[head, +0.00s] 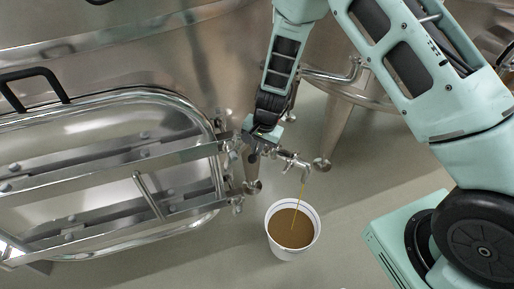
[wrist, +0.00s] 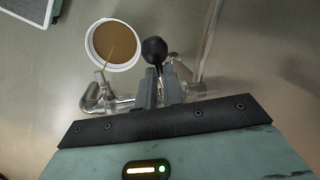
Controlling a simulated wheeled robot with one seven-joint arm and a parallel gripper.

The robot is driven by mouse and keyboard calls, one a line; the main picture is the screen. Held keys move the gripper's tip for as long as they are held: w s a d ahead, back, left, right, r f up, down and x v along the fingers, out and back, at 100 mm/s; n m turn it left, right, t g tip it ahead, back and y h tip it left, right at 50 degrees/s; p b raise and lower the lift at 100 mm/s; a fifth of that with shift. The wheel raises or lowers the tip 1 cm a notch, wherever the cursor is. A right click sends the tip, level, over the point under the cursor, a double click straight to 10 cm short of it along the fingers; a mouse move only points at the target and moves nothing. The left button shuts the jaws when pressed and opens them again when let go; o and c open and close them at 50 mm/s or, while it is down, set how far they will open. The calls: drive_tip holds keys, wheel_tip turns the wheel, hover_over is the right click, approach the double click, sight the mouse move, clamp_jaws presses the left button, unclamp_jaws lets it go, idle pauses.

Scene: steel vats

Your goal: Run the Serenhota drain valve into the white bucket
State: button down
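The white bucket (head: 289,253) stands on the floor below the drain valve (head: 293,160). Brown liquid (head: 285,225) fills much of it. A thin brown stream runs from the valve's spout into the bucket. The wrist view shows the bucket rim (wrist: 131,65), the stream and the metal spout (wrist: 93,99). My gripper (head: 258,145) is at the valve. In the wrist view my gripper's fingers (wrist: 160,88) are close together around the stem of the black ball-ended valve handle (wrist: 154,48). The grip contact is partly hidden.
A large steel vat (head: 150,60) with a barred oval hatch (head: 110,125) fills the left. Another vat's leg (head: 332,130) stands behind the valve. The floor (head: 365,190) right of the bucket is clear up to my base.

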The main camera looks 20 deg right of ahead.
drive_tip(key=shift+s+a, duration=0.1)
drive_tip(key=shift+a, duration=0.1)
drive_tip(key=shift+w+a+m+p, duration=0.6)
drive_tip(key=shift+a+m+p, duration=0.1)
drive_tip(key=shift+m+p, duration=0.35)
drive_tip(key=c, duration=1.5)
unclamp_jaws()
